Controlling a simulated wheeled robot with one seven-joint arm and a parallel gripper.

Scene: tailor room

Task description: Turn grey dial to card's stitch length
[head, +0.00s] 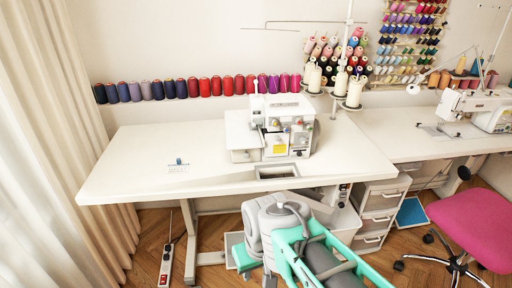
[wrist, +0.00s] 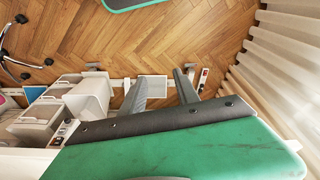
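A white sewing machine with several cone threads behind it, an overlocker by its look (head: 284,112), stands on the white table in the head view. Small coloured knobs and a yellow patch (head: 280,145) show on its front; I cannot pick out the grey dial.
The white table (head: 135,150) is mostly clear left of the machine. Below are drawers (head: 378,218), a power strip (head: 165,262) and table legs. A pink chair (head: 470,215) stands right, near a second sewing machine (head: 470,108). A curtain (head: 70,130) hangs left.

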